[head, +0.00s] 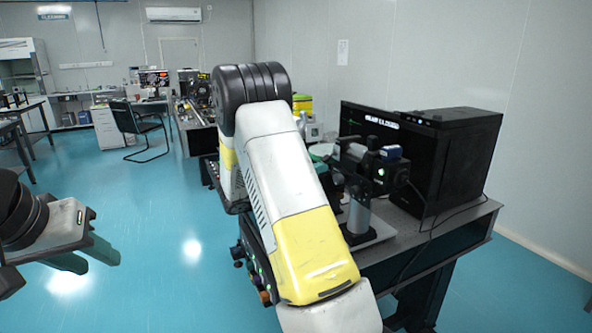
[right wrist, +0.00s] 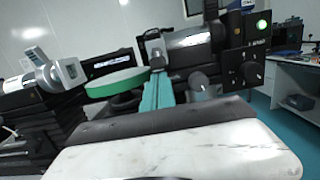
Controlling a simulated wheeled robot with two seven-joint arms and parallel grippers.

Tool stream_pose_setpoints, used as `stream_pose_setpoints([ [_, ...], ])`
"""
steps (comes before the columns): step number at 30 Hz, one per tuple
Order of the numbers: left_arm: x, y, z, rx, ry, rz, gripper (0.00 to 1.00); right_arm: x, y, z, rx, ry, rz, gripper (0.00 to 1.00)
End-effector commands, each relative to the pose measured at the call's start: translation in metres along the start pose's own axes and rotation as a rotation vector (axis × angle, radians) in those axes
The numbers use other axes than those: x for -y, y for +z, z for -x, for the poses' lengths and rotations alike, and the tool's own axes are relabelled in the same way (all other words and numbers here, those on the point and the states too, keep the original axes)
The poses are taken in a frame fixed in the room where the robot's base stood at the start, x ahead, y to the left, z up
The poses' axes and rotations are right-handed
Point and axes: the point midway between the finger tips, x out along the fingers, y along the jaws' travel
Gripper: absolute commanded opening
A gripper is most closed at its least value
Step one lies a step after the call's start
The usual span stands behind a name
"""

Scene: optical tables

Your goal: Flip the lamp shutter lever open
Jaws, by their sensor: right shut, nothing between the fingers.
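The lamp unit (head: 383,178) is a black instrument with a lit green spot, on a post at the table's near side. In the right wrist view its black housing (right wrist: 243,68) shows a green light and a dark knob. I cannot clearly pick out the shutter lever; a small grey part (right wrist: 157,61) stands at my fingertips, touching or just behind them. My right gripper (right wrist: 159,88) has its green fingers shut and empty, left of the housing. My left gripper (head: 101,263) is open and empty over the floor, far from the table.
A black computer case (head: 455,155) and a monitor (head: 370,125) stand behind the lamp on the table (head: 470,228). A cable hangs over the table's edge.

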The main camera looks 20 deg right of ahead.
Motion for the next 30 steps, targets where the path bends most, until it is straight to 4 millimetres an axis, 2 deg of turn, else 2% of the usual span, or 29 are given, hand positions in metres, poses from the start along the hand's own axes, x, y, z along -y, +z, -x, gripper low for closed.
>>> stream_pose_setpoints([
  [14, 0.0, 0.0, 0.0, 0.0, 0.0, 0.0, 0.36, 0.0, 0.008, 0.004, -0.11, 0.001, -0.004, 0.0],
  [30, 0.0, 0.0, 0.0, 0.0, 0.0, 0.0, 0.36, 0.0, 0.038, 0.008, -0.577, -0.001, -0.008, 0.0],
])
